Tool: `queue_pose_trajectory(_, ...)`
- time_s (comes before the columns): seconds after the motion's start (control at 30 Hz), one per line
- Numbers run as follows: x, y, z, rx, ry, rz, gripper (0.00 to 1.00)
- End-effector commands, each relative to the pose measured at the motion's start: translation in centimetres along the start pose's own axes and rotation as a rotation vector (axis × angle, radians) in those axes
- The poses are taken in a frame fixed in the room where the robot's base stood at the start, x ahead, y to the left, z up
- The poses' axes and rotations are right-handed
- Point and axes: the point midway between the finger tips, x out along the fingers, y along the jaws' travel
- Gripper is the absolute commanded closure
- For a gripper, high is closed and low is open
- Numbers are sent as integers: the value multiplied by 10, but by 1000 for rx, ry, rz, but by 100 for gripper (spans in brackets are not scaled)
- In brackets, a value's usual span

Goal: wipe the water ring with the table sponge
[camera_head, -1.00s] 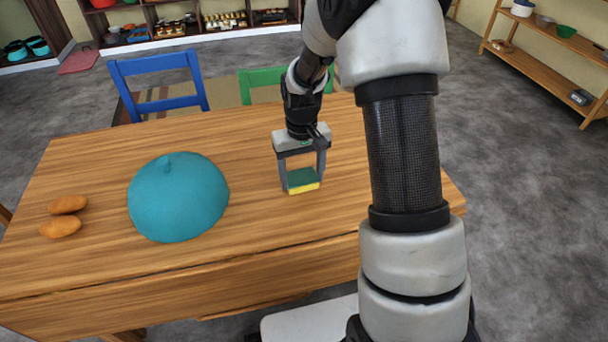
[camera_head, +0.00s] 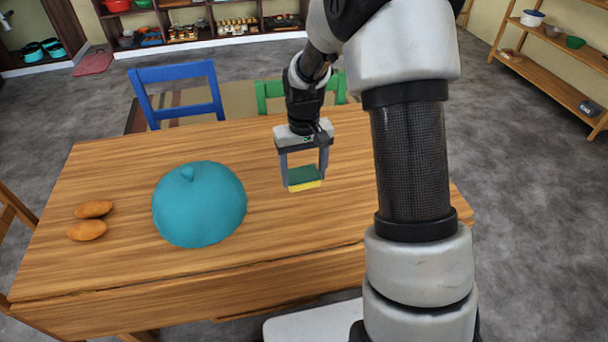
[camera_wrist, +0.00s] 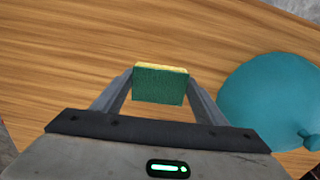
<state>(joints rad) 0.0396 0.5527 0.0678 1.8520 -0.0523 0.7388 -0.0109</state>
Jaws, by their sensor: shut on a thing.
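The table sponge (camera_head: 305,180), green on top with a yellow layer below, is between the fingers of my gripper (camera_head: 304,174). It also shows in the wrist view (camera_wrist: 160,86), where my gripper (camera_wrist: 159,92) is shut on its two ends. I cannot tell whether the sponge touches the wooden table (camera_head: 130,262) or hangs just above it. No water ring can be made out on the visible tabletop; my arm hides part of the table's right side.
A teal domed object with a knob (camera_head: 199,205) stands left of my gripper. Two orange-brown oval items (camera_head: 90,220) lie at the table's left. A blue chair (camera_head: 178,95) and a green chair (camera_head: 268,92) stand at the far edge. The tabletop between dome and sponge is clear.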

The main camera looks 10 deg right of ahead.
Motion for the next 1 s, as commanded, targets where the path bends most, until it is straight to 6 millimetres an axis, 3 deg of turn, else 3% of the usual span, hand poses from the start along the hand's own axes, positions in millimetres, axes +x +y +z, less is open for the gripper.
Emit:
queue_pose_trajectory(0.23,-22,0,-1,0,1,0,55)
queue_pose_trajectory(1.0,-22,0,-2,3,1,0,55)
